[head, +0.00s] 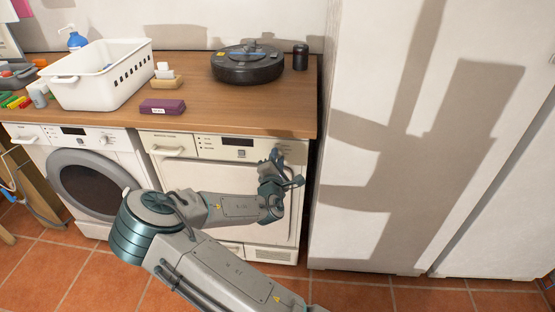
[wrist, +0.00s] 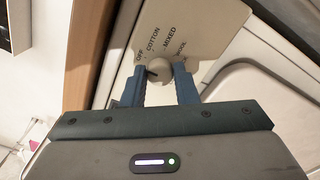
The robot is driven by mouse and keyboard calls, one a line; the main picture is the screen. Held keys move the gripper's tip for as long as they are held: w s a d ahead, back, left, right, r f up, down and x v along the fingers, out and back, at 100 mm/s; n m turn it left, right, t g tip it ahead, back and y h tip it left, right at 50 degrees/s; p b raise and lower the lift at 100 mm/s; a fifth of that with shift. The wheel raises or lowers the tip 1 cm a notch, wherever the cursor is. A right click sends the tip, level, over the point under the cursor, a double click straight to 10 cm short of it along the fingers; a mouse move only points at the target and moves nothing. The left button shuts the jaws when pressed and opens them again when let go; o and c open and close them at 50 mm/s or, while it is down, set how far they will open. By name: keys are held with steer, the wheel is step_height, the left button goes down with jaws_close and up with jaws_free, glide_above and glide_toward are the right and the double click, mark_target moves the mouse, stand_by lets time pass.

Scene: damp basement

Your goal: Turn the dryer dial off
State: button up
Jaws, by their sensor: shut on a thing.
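The dryer (head: 176,172) is the white machine on the right under the counter. Its dial (wrist: 159,70) is a small pale round knob on the control panel, with OFF, COTTON, MIXED and WOOL printed around it. A dark mark shows on the dial's left part in the wrist view; I cannot tell for sure which label it points to. My gripper (wrist: 160,88) is shut on the dial, with one blue finger on each side. In the head view my gripper (head: 277,160) is at the right end of the dryer's panel and hides the dial.
A washing machine (head: 95,150) with a round door stands left of the dryer. The wooden counter (head: 210,105) above holds a white basket (head: 100,85), a purple box (head: 162,107) and a round black robot vacuum (head: 247,68). A tall white cabinet (head: 345,235) stands close on the right.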

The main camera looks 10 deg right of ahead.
stand_by(0.3)
steer(key=o, duration=1)
steer(key=v, duration=1.4)
